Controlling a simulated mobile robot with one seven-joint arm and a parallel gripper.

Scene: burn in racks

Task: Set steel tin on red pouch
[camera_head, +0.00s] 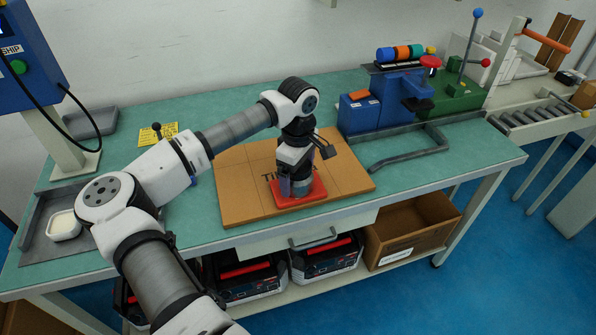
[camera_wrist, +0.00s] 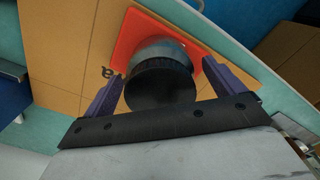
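The steel tin (camera_wrist: 160,82) has a dark round top and a grey metal side in the wrist view. It appears to stand upright on the red pouch (camera_wrist: 134,38). The pouch (camera_head: 285,201) lies flat on a brown board on the bench in the head view. My gripper (camera_wrist: 162,70) points down over the tin, with one purple finger on each side. Narrow gaps show between the fingers and the tin, so the gripper looks open around it. In the head view my gripper (camera_head: 298,184) hides part of the tin (camera_head: 303,189).
The brown board (camera_head: 235,188) has free room around the pouch. A blue and green machine (camera_head: 400,98) and a grey bent rail (camera_head: 410,152) stand to the right. A grey tray (camera_head: 40,240) with a white dish (camera_head: 63,226) is at the left. A yellow note (camera_head: 158,133) lies behind my arm.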

